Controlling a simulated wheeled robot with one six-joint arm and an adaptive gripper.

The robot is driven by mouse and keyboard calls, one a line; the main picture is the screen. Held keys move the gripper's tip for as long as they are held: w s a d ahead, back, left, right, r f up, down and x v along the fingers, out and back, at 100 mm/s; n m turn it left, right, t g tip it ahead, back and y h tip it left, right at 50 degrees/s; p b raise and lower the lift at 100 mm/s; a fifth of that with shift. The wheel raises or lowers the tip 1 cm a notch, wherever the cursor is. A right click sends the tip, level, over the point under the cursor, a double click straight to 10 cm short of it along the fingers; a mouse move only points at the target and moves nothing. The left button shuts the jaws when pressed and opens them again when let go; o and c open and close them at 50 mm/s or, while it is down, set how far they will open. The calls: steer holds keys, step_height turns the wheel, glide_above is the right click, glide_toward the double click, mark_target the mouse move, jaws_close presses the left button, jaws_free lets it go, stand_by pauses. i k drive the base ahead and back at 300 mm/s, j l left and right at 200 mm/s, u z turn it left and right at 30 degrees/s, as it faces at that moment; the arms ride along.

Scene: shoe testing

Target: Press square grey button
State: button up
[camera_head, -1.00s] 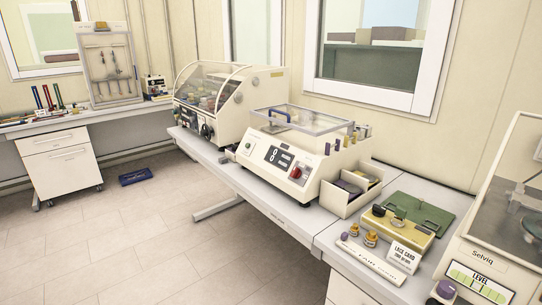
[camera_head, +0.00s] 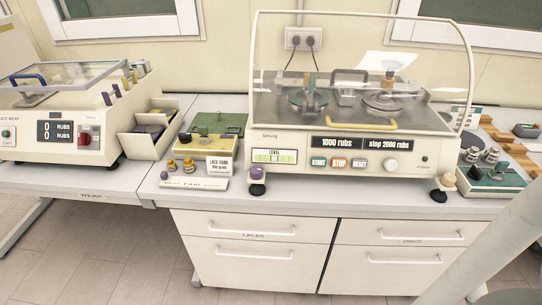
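A covered testing machine (camera_head: 299,180) stands on the bench at the middle. Its front panel has a row of small buttons: a green START button (camera_head: 318,162), an orange STOP button (camera_head: 339,163) and a pale grey RESET button (camera_head: 360,163). The RESET button looks roughly square. To its right is a round light knob (camera_head: 391,165). The left machine (camera_head: 30,154) has a round green START button (camera_head: 7,133) and a red control (camera_head: 84,139) beside its display. My gripper is not in view.
A grey bench top (camera_head: 170,198) runs along the wall with drawers (camera_head: 255,225) below. A gold device (camera_head: 214,147) and a lace card sign (camera_head: 219,166) stand left of the middle machine. A small green device (camera_head: 493,178) stands to its right. The floor in front at left is clear.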

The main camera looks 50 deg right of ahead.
mark_target(357, 164)
steer(key=k+z, duration=0.1)
steer(key=z, duration=1.15)
